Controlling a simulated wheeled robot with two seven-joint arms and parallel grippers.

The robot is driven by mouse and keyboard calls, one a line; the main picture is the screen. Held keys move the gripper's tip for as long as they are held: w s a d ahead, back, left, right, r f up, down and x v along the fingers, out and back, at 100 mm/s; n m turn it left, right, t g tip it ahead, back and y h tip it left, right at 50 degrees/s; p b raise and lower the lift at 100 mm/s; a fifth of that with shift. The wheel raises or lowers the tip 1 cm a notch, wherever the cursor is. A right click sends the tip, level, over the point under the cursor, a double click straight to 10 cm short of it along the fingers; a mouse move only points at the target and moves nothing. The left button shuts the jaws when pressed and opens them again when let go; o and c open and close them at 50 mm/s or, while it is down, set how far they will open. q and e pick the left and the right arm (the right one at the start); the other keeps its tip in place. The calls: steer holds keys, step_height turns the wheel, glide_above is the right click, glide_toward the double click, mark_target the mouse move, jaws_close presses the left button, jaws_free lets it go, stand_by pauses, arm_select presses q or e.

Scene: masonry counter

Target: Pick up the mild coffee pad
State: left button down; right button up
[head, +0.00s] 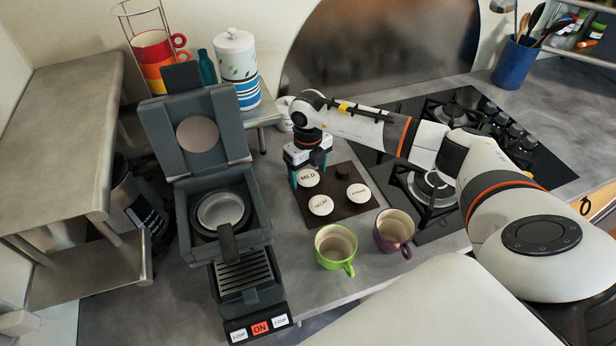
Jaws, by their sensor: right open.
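The mild coffee pad (308,178) is a round white disc marked MILD, lying on the back left part of a dark square tray (343,207). My right gripper (305,178) points down over this pad, with its teal fingers around it. The gripper is open; whether the fingers touch the pad cannot be told. The decaf pad (321,205) lies in front of it, and another white pad (358,193) with small lettering lies to the right. A dark round piece (343,170) is at the tray's back right. My left gripper is not in view.
A coffee machine (226,220) stands open to the left, its lid raised and a handled pad holder inside. A green cup (335,247) and a purple cup (394,231) stand in front of the tray. A gas hob (440,150) lies to the right, partly under my right arm.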

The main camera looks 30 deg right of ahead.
steer(key=shift+f, duration=0.25)
steer(key=shift+c, duration=0.2)
steer(key=c, duration=1)
